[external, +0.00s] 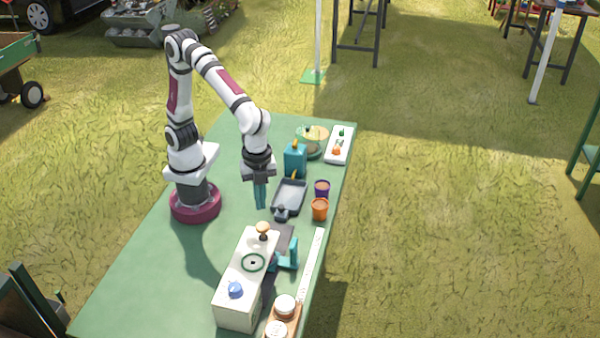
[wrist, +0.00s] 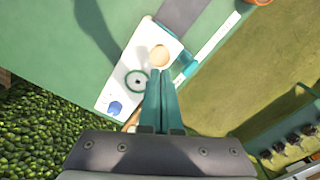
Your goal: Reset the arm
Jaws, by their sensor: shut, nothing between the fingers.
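My gripper (external: 260,195) hangs pointing down over the green table (external: 135,265), to the left of the dark grey tray (external: 289,195). Its teal fingers are together with nothing between them. In the wrist view my gripper (wrist: 161,75) shows its fingers closed side by side, with the tips overlapping the picture of the white box below. My arm is bent, with its raised elbow at the upper left and its forearm sloping down to the right.
A white box (external: 236,300) with a round knob, a green ring and a blue piece on top stands in front. Orange (external: 320,209) and purple (external: 322,188) pots, a teal container (external: 295,160) and a white tray (external: 346,144) line the right side. The table's left part is clear.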

